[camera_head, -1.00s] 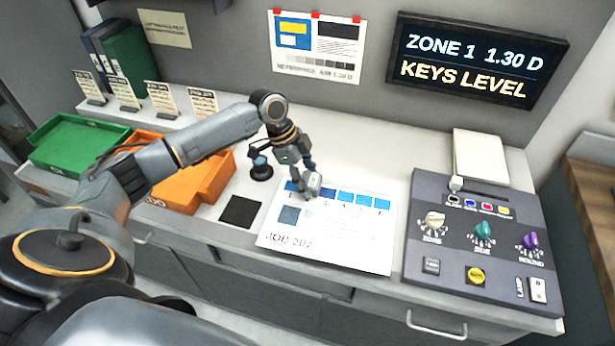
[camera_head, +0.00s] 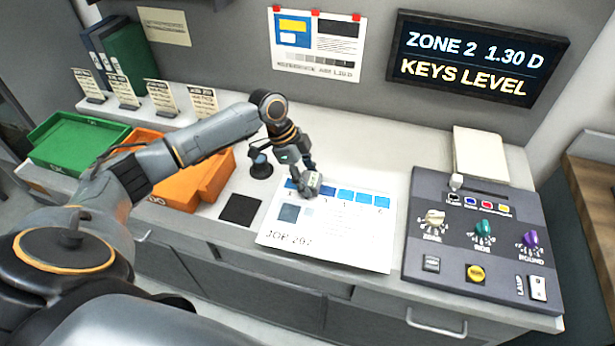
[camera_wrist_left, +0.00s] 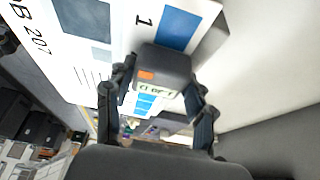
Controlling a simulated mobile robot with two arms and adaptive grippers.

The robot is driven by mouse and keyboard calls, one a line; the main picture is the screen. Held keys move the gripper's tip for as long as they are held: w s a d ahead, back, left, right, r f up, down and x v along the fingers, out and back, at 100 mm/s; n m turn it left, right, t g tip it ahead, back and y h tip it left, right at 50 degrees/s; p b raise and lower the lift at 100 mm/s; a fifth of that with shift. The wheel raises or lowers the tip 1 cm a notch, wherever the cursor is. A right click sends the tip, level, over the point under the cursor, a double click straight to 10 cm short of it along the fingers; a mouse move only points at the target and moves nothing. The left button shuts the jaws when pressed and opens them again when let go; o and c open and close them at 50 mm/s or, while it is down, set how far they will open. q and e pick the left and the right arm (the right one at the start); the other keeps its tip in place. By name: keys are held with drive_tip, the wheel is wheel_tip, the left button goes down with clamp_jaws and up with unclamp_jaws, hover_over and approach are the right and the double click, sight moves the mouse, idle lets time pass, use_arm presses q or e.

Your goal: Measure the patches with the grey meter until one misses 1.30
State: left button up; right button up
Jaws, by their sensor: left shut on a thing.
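My left gripper (camera_head: 305,181) is shut on the grey meter (camera_head: 311,185), which it holds at the left part of the row of blue patches on the job sheet (camera_head: 330,248). Free blue patches (camera_head: 363,199) show to the right of the meter. In the left wrist view the meter (camera_wrist_left: 163,68) sits between the fingers, its small display too small to read for sure. A blue patch (camera_wrist_left: 178,29) beside a printed 1 lies next to it. The wall screen (camera_head: 478,60) reads "ZONE 2 1.30 D" and "KEYS LEVEL". My right gripper is not in view.
A grey console (camera_head: 470,240) with knobs and buttons stands right of the sheet. A black pad (camera_head: 240,209) and a small black stand (camera_head: 260,165) lie to the left. Orange (camera_head: 192,184) and green (camera_head: 72,142) trays are further left. A white pad (camera_head: 481,155) lies behind the console.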

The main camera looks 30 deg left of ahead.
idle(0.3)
use_arm(q)
wheel_tip(320, 180, up, 3)
drive_tip(key=p, duration=0.3)
idle(0.5)
drive_tip(key=shift+d, duration=0.15)
idle(0.9)
